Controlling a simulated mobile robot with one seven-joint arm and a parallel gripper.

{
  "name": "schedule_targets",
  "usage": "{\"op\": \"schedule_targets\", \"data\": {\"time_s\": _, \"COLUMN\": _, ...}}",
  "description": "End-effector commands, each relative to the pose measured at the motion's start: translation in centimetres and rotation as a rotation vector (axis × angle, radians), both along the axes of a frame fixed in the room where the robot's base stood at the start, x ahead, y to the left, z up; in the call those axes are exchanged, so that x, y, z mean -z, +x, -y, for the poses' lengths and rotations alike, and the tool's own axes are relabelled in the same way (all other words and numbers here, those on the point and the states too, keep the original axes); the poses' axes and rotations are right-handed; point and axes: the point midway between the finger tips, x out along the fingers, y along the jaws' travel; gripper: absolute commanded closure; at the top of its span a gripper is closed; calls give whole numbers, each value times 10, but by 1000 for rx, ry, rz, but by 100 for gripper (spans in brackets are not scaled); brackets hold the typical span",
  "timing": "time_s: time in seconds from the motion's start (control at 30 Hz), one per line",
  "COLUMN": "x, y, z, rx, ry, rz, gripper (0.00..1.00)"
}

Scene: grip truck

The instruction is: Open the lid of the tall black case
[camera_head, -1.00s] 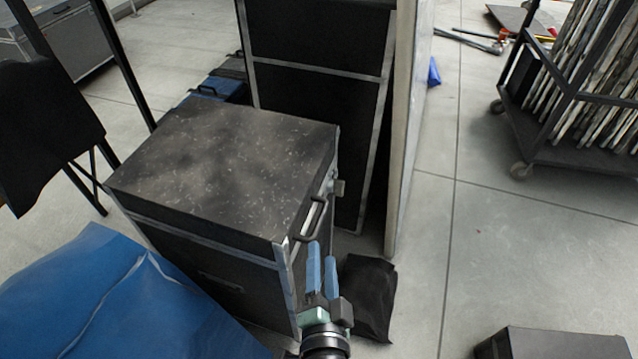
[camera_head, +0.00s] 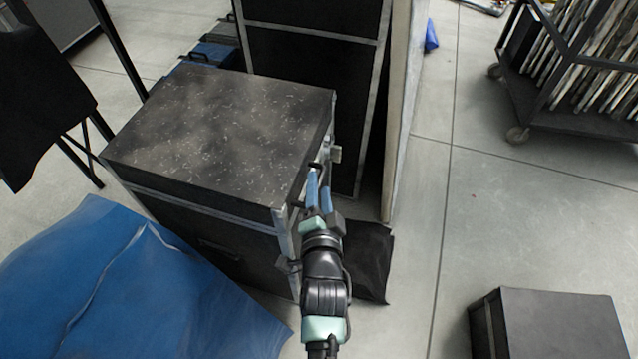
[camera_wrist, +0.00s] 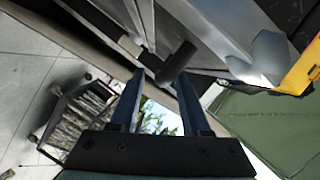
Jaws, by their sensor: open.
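The tall black case (camera_head: 215,130) stands left of centre in the head view, its speckled lid shut on top. A metal-edged seam runs below the lid. My gripper (camera_head: 318,185) is at the case's right side, near the lid's dark handle, which it partly covers. In the wrist view my two blue fingers (camera_wrist: 163,100) are apart, and the dark handle (camera_wrist: 177,62) lies just beyond their tips. I cannot tell whether the fingers touch it. A metal latch (camera_head: 335,154) sits farther back on the same side.
A tall black panel case (camera_head: 310,90) stands close behind. A wheeled rack (camera_head: 570,90) stands at the right. Floor between is clear.

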Motion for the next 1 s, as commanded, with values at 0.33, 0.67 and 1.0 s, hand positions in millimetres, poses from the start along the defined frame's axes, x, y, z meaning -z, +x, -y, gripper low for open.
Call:
{"op": "schedule_targets", "data": {"time_s": 0.33, "x": 4, "y": 19, "z": -1, "rx": 0, "ry": 0, "rz": 0, "gripper": 53}}
{"op": "schedule_targets", "data": {"time_s": 0.67, "x": 4, "y": 19, "z": 0, "rx": 0, "ry": 0, "rz": 0, "gripper": 76}}
{"op": "schedule_targets", "data": {"time_s": 1.0, "x": 4, "y": 19, "z": 0, "rx": 0, "ry": 0, "rz": 0, "gripper": 100}}
